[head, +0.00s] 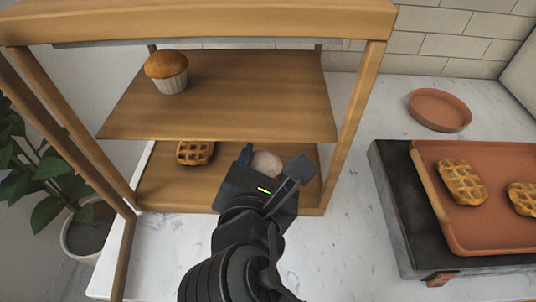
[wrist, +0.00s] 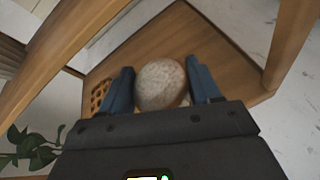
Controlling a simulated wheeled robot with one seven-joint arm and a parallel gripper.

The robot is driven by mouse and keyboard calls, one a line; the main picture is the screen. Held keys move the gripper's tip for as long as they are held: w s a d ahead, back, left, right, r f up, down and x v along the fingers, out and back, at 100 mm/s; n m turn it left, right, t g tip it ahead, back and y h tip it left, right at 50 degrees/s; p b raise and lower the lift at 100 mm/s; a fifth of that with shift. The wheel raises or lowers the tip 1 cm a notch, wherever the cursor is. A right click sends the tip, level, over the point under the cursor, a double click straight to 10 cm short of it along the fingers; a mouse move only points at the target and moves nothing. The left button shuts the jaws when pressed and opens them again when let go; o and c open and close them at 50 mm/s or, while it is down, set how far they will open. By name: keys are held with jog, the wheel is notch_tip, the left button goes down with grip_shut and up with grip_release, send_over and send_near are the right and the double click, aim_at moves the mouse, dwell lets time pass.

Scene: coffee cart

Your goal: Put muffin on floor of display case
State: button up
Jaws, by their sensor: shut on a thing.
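A pale, round-topped muffin (head: 267,163) is between the two fingers of my gripper (head: 273,168), which is shut on it. The wrist view shows its speckled pale top (wrist: 161,84) between the fingers (wrist: 163,92). My gripper is at the open front of the wooden display case, over the right part of its floor (head: 160,193) and below the middle shelf (head: 230,110). I cannot tell whether the muffin touches the floor; its lower part is hidden. A brown-topped muffin in a white wrapper (head: 167,71) stands upright on the shelf, at the left.
A waffle (head: 195,152) lies on the case floor, left of my gripper. The right front post (head: 352,120) stands close by. Right of the case are a terracotta tray (head: 480,235) with waffles and a round dish (head: 440,108). A potted plant (head: 60,180) is at the left.

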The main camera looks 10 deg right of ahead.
aim_at(268, 159)
jog(key=w, duration=0.1)
jog(key=w+d, duration=0.1)
jog(key=w, duration=0.1)
jog(key=shift+s+f, duration=0.15)
jog(key=shift+f, duration=0.6)
jog(key=o, duration=1.2)
jog(key=shift+c, duration=0.2)
jog(key=shift+s+a, duration=0.1)
jog(key=v, duration=1.2)
